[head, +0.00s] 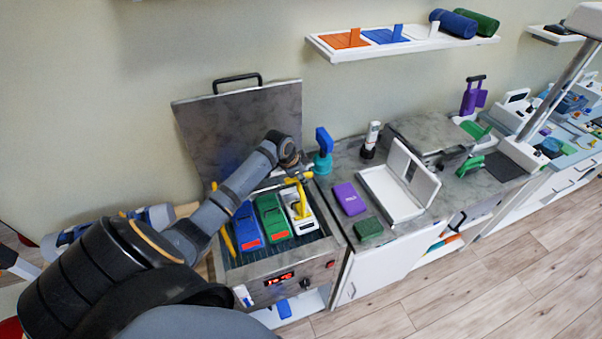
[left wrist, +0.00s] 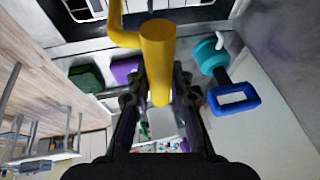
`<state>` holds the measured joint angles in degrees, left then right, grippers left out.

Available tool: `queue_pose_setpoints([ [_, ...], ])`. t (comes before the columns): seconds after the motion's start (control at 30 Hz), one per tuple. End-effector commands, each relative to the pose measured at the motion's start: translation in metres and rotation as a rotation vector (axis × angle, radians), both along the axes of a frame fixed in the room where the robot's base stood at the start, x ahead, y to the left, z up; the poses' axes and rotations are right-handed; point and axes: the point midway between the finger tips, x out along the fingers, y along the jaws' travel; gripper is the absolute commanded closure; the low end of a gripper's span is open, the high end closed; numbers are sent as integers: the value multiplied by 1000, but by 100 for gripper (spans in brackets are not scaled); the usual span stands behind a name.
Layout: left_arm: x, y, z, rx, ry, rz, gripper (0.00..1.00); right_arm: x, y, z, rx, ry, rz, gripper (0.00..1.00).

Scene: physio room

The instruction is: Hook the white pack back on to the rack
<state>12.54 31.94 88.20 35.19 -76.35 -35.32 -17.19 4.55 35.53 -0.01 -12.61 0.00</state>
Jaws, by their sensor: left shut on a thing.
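The white pack (head: 301,222) is in the open heating unit, to the right of the green pack (head: 271,217) and the blue pack (head: 247,228). A yellow handle (head: 301,200) rises from the white pack. My left gripper (head: 298,176) is directly above the pack, shut on the yellow handle. In the left wrist view the thick yellow handle (left wrist: 158,60) sits between the fingers and bends near the top edge. The rack (head: 285,243) shows as dark bars under the packs. I cannot tell whether the white pack touches the rack. My right gripper is not in view.
The unit's raised lid (head: 240,125) stands behind the packs. A teal-and-blue tool (head: 323,150) stands close to the right of my gripper. A purple box (head: 350,198), a green block (head: 368,228) and an open white case (head: 400,185) occupy the counter.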

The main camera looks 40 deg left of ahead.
Motion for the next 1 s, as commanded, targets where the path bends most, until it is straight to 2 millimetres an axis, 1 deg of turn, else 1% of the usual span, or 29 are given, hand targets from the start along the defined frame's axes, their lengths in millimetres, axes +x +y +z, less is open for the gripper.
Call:
queue_pose_setpoints([
  [0.03,-2,-2,2,-1,1,0,100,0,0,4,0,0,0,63],
  [0.23,-7,-10,2,0,0,-1,100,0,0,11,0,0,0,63],
  [0.77,-20,-31,2,0,-1,-1,100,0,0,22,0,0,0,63],
  [1.0,-25,-41,0,-1,0,-1,100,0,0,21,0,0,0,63],
])
